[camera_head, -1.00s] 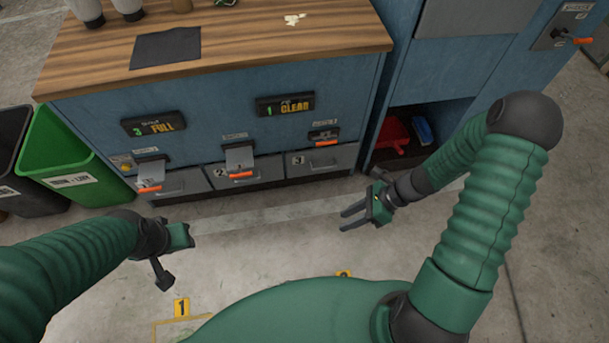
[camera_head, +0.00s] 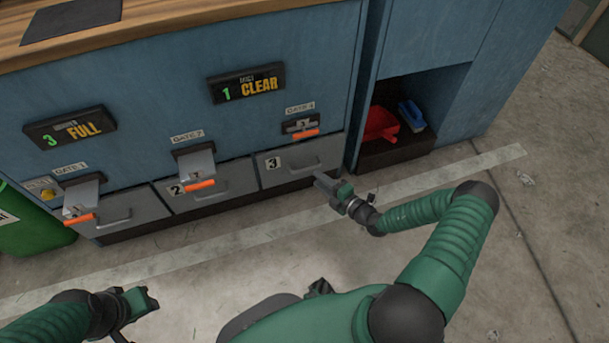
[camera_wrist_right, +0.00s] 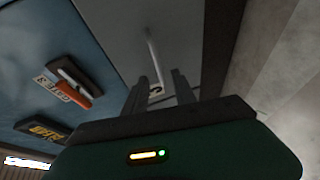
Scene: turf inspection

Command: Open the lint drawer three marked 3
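Lint drawer three (camera_head: 292,157) is a grey drawer front at the right end of a row of drawers, with a white label "3" (camera_head: 272,163) and a bar handle (camera_head: 304,170). It looks closed. My right gripper (camera_head: 319,184) is just in front of its lower right part, close to the handle. In the right wrist view its two fingers (camera_wrist_right: 160,76) stand apart with nothing between them, pointing at the drawer front; the handle (camera_wrist_right: 152,45) lies beyond them. Contact does not show. My left gripper (camera_head: 138,305) is low at the left, away from the drawers; its opening is unclear.
Drawer two (camera_head: 225,184) and another drawer (camera_head: 120,213) are to the left. Gates with orange levers (camera_head: 306,134) sit above the drawers. An open cubby at right holds a red dustpan (camera_head: 381,124). The floor in front is clear.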

